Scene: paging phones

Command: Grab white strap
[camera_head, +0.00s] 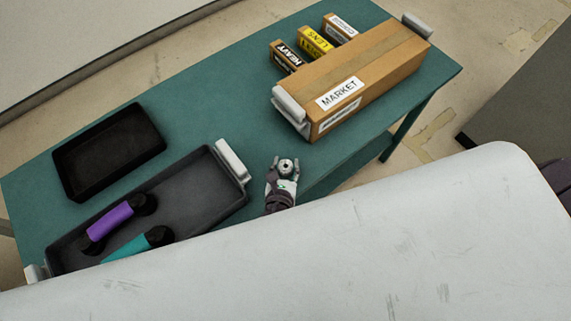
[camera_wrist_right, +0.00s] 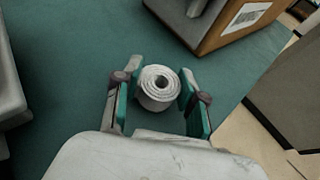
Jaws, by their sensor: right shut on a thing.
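The white strap (camera_wrist_right: 157,86) is a small rolled coil on the green table, standing with its round hole facing up in the right wrist view. In the head view the strap (camera_head: 287,166) shows small, near the table's front edge. My right gripper (camera_head: 284,168) is around it, and in the right wrist view the gripper (camera_wrist_right: 158,92) has one finger on each side of the coil. It is shut on the strap. The strap's underside is hidden, so I cannot tell whether it touches the table. My left gripper is not in view.
A cardboard box (camera_head: 372,68) labelled MARKET stands right of the strap, with small boxes (camera_head: 313,40) behind it. A grey tray (camera_head: 190,184) with purple (camera_head: 109,222) and teal (camera_head: 139,245) cylinders lies left. A black tray (camera_head: 110,151) is farther back. The table's middle (camera_head: 225,105) is clear.

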